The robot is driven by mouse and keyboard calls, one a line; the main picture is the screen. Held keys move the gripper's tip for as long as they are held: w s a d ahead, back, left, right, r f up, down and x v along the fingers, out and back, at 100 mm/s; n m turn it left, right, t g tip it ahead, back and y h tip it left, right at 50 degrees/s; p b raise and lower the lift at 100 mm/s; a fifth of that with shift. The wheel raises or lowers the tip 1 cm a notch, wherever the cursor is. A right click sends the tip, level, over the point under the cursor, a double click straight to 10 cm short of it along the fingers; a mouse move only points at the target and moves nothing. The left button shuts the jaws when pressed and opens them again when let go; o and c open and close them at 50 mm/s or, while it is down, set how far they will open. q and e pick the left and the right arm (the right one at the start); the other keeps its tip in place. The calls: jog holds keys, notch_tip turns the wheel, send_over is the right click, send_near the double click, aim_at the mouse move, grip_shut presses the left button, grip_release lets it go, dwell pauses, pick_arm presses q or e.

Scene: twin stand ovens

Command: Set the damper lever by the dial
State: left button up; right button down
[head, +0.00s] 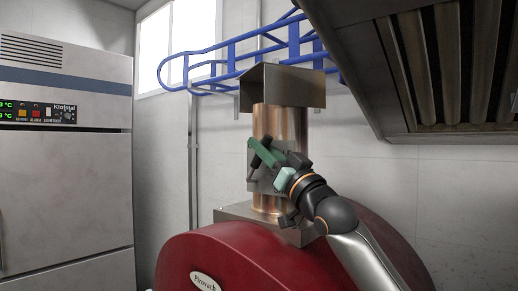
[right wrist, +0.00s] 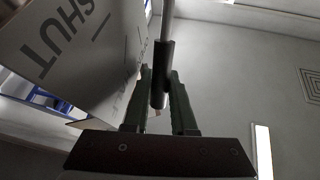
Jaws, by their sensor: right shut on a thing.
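The damper lever (right wrist: 161,78) is a thin rod with a dark cylindrical grip. In the right wrist view it runs down between the two fingers of my right gripper (right wrist: 160,95), which is shut on the grip. A pale plate (right wrist: 85,50) with the dark word SHUT and a line mark is beside the lever. In the head view my right gripper (head: 260,152) is in front of the copper flue pipe (head: 284,119) and covers part of the lever and plate. My left gripper is not in view.
A dark red domed oven (head: 205,255) stands below the flue. A metal extractor hood (head: 360,75) hangs at upper right. A blue rail (head: 215,62) runs along the wall behind. A steel cabinet (head: 65,180) with a control panel stands at left.

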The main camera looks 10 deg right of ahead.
jog(key=shift+s+d+f+t, duration=0.15)
jog(key=shift+f+t, duration=0.15)
jog(key=shift+f, duration=0.05)
jog(key=shift+s+d+f+t+b, duration=0.1)
jog(key=shift+s+t+b, duration=0.1)
jog(key=shift+t+b, duration=0.15)
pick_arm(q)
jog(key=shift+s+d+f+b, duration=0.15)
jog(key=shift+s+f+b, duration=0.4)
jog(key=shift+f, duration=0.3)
pick_arm(e)
jog(key=shift+s+d+f+m+t, duration=0.1)
jog(key=shift+s+d+m+t, duration=0.25)
jog(key=shift+m+t, duration=0.35)
jog(key=c, duration=1)
grip_release()
jog(key=shift+w, duration=0.1)
